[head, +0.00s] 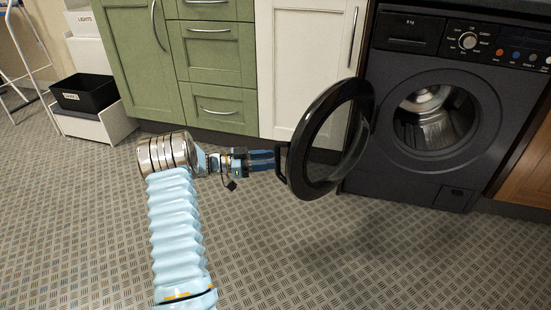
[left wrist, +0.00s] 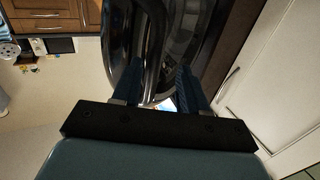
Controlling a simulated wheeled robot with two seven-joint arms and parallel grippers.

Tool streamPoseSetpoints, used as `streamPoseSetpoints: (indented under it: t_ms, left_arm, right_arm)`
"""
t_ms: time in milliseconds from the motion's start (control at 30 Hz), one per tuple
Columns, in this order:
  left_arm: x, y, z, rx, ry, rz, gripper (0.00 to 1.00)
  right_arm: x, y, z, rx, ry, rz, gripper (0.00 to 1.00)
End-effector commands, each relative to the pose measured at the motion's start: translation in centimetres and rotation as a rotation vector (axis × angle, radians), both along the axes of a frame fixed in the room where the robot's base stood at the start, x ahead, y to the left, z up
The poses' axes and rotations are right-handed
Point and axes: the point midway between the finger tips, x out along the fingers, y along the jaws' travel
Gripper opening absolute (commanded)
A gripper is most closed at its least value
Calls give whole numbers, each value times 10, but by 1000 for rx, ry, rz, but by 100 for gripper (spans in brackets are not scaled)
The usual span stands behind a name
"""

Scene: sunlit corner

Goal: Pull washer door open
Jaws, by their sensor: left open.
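The dark washer (head: 415,120) stands at the right of the head view, its drum opening (head: 435,118) uncovered. Its round black door (head: 330,140) is swung out to the left, standing well away from the washer front. The door handle (head: 281,162) is on the door's left rim. My left gripper (head: 275,160) is open, its blue fingertips at the handle. In the left wrist view, the two fingers (left wrist: 160,88) are apart, with the door rim (left wrist: 125,75) in front of them; whether they touch the handle is unclear. My right gripper is not in view.
Green drawers (head: 217,60) and a white cabinet (head: 300,60) line the wall behind the door. A black bin (head: 84,93) on a white unit and a metal stool (head: 20,60) stand at far left. The patterned floor (head: 330,250) in front is clear.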

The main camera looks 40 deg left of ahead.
Motion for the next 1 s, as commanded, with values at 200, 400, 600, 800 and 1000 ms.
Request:
streamPoseSetpoints:
  t_ms: [200, 400, 600, 800, 1000]
  left_arm:
    - [-37, 42, 1, 1, 1, 5, 43]
    - [-61, 68, 1, -1, -2, 3, 43]
    - [-69, 77, 1, -2, -2, 1, 43]
    - [-70, 77, 1, -2, -2, 1, 43]
    - [-69, 77, 1, -2, -2, 1, 43]
  right_arm:
    - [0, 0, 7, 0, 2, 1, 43]
    - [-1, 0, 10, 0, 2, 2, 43]
    - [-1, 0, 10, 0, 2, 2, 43]
    - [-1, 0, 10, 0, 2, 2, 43]
    - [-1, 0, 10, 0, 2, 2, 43]
